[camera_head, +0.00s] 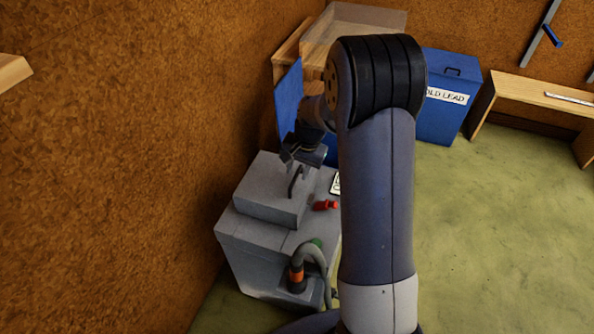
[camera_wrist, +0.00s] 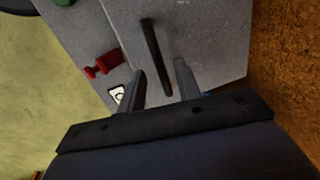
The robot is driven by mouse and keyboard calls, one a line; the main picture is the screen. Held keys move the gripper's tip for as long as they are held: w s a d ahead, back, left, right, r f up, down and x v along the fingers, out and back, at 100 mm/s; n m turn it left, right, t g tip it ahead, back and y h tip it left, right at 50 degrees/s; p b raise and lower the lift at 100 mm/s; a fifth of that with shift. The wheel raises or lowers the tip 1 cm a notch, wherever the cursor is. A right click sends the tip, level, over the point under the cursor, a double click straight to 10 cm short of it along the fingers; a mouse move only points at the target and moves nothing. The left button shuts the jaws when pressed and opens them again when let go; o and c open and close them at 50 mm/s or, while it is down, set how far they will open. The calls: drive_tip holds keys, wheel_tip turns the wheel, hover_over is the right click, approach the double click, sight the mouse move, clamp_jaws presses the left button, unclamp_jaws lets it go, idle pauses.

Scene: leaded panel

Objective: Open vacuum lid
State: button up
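The grey vacuum (camera_head: 262,240) stands by the brown wall, and its raised grey lid (camera_head: 270,195) looks closed. A dark bar handle (camera_head: 296,181) sits on the lid; it also shows in the wrist view (camera_wrist: 155,55). My gripper (camera_head: 297,166) is above the lid at the handle's far end. In the wrist view my gripper (camera_wrist: 162,82) is open, with one finger on each side of the handle's near end. I cannot tell whether either finger touches it. A red latch-like part (camera_head: 325,205) is beside the lid, also in the wrist view (camera_wrist: 102,65).
A hose with an orange collar (camera_head: 297,272) rises from the vacuum's front. A blue bin labelled "OLD LEAD" (camera_head: 452,75) and a wooden bench (camera_head: 540,92) stand behind to the right. The brown wall (camera_head: 130,130) is close on the left. Green floor (camera_head: 480,230) is clear on the right.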

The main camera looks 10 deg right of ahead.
drive_tip(key=shift+a+f, duration=0.1)
drive_tip(key=shift+f, duration=0.45)
clamp_jaws()
